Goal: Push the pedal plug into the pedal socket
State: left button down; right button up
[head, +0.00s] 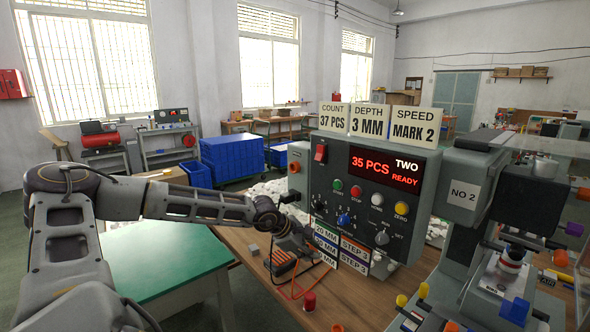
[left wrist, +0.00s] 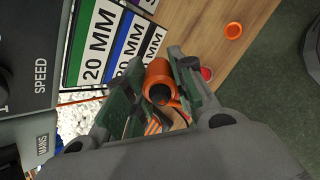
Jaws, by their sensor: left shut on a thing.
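The pedal plug is an orange cylinder with a dark round opening, seen in the left wrist view (left wrist: 160,76) between my two green-padded fingers. My left gripper (left wrist: 146,92) is shut on it. In the head view my left gripper (head: 299,243) is low beside the left side of the grey control box (head: 372,195), near its MM and STEP labels. The plug is mostly hidden there by the gripper. An orange cable (head: 290,295) loops on the bench below. My right gripper is not in view.
The pad printer (head: 470,210) stands right of the box. A green-topped table (head: 160,255) is at left.

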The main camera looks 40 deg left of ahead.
pick_arm(q)
jog(key=w+a+r+n+t+p, duration=0.1)
jog(key=a+r+t+p, duration=0.4)
jog(key=r, duration=0.5)
jog(key=a+r+n+t+p, duration=0.2)
jog(key=a+r+t+p, duration=0.3)
jog(key=a+r, duration=0.5)
jog(key=shift+w+a+r+n+p, duration=0.2)
jog(key=shift+w+r+n+p, duration=0.2)
jog(key=shift+r, duration=0.25)
dwell(2.8)
